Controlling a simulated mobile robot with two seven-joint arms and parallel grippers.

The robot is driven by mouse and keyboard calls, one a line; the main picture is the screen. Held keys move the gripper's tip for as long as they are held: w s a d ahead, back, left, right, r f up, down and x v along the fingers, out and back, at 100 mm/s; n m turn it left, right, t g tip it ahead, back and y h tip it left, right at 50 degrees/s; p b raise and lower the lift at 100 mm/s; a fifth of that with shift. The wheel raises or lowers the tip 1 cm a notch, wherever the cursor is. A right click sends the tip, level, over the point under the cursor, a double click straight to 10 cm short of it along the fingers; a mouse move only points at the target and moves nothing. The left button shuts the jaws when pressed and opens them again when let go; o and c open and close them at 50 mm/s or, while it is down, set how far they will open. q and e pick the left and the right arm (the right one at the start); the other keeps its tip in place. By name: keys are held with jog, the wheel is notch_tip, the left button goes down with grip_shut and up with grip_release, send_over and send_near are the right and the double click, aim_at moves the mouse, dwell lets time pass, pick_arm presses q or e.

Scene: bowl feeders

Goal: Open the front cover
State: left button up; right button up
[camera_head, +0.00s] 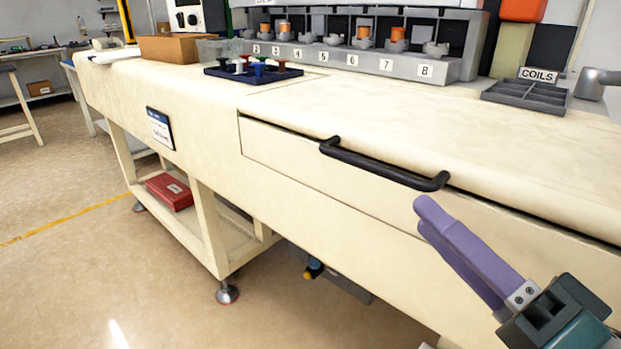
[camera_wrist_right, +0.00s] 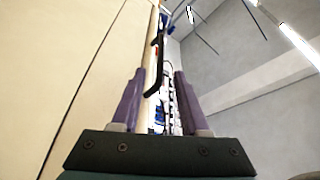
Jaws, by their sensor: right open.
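The front cover (camera_head: 285,152) is a long cream panel in the front of the bench, with a dark gap along its top edge, widest toward the right. A black bar handle (camera_head: 385,166) is fixed near its top. My right gripper (camera_head: 427,216) has purple fingers and is open and empty, just in front of and below the handle's right end. In the right wrist view the black handle (camera_wrist_right: 157,62) appears between and beyond the two fingertips (camera_wrist_right: 159,74), not gripped. The exact distance to it is hard to tell. My left gripper is not in view.
On the bench top stand a numbered feeder row (camera_head: 365,62), a dark blue tray (camera_head: 254,78) with small parts, a cardboard box (camera_head: 172,47) and a grey COILS tray (camera_head: 526,98). A red case (camera_head: 170,191) lies on the lower shelf. The bench top above the cover is clear.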

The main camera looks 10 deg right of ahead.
aim_at(374, 167)
jog(key=x, duration=1)
jog(key=shift+s, duration=0.1)
grip_shut()
jog(key=shift+r, duration=0.1)
dwell(1.1)
